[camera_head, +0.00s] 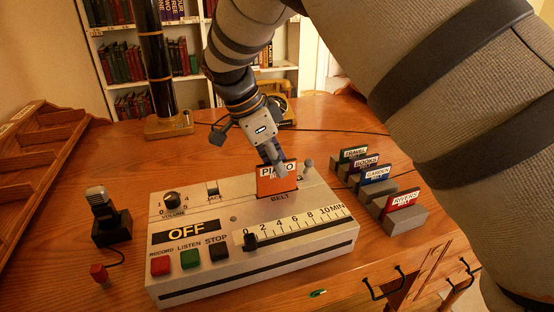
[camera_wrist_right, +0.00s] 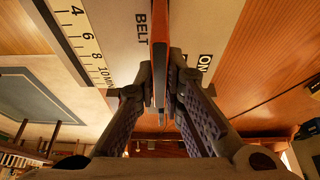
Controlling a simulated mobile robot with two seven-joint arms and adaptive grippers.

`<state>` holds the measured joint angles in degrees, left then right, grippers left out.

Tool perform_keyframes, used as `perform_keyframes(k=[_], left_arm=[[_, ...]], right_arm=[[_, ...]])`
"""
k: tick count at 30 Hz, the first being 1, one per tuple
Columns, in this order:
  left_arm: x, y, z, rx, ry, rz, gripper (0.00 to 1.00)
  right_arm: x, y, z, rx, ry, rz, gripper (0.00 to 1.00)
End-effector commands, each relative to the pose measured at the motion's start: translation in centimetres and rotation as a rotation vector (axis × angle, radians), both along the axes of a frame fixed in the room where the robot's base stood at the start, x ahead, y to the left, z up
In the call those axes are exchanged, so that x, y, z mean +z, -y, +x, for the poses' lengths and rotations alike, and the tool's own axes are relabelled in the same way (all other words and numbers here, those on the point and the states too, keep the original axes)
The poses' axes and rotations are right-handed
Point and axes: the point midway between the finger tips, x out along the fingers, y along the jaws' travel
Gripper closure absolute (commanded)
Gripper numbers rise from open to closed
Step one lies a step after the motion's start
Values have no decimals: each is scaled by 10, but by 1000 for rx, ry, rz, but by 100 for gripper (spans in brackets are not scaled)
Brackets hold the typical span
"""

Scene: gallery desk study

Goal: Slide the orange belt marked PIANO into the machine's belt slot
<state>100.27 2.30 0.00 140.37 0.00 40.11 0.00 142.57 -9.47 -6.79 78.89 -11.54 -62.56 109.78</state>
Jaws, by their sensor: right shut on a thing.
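The orange belt marked PIANO (camera_head: 277,184) stands upright over the spot labelled BELT on the pale machine (camera_head: 330,226). My right gripper (camera_head: 274,162) is shut on its upper part, from above, and a finger covers part of the lettering. In the right wrist view, the belt (camera_wrist_right: 160,35) shows edge-on between the two fingertips (camera_wrist_right: 161,85), close beside the BELT label. The slot itself is hidden by the belt. I cannot tell how deep the belt's lower edge sits in it. My left gripper is not in view.
A rack (camera_head: 405,221) of several belts, including a red one (camera_head: 403,201), stands right of the machine. A microphone (camera_head: 102,212) and a red plug (camera_head: 99,273) are left of it. A telephone (camera_head: 281,107) and a lamp base (camera_head: 168,125) stand behind.

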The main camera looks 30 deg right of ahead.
Motion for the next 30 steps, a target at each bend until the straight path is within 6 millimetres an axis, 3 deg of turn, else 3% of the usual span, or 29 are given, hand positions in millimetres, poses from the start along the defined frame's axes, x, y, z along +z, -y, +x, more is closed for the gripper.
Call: perform_keyframes(k=[30], left_arm=[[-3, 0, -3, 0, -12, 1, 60]], right_arm=[[-31, 0, 0, -1, -2, 0, 100]])
